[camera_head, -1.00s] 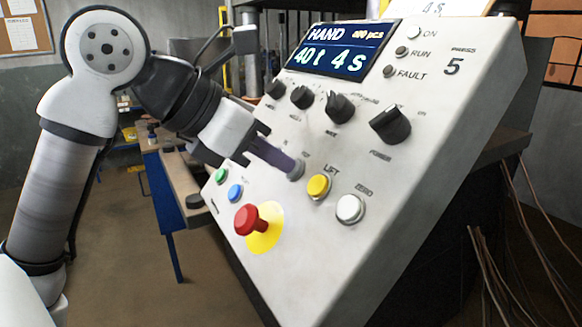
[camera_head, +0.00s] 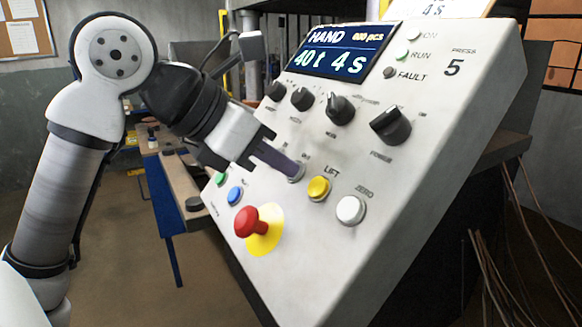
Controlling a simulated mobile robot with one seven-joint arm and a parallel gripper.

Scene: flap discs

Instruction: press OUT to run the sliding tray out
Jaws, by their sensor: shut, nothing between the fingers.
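My gripper (camera_head: 292,169) reaches in from the left with its dark fingers shut and nothing between them. The fingertips are at a grey round button (camera_head: 299,178) on the sloping control panel (camera_head: 340,255), left of the yellow LIFT button (camera_head: 318,188). The fingers cover most of this button. The small label above it is too blurred to read for certain as OUT. I cannot tell whether the button is pushed in. The sliding tray cannot be made out.
A red mushroom button (camera_head: 246,222) on a yellow disc sits below my gripper. A blue button (camera_head: 235,195), a green button (camera_head: 220,178) and a white ZERO button (camera_head: 351,210) are nearby. Black knobs (camera_head: 338,108) and a display (camera_head: 335,50) reading HAND are above.

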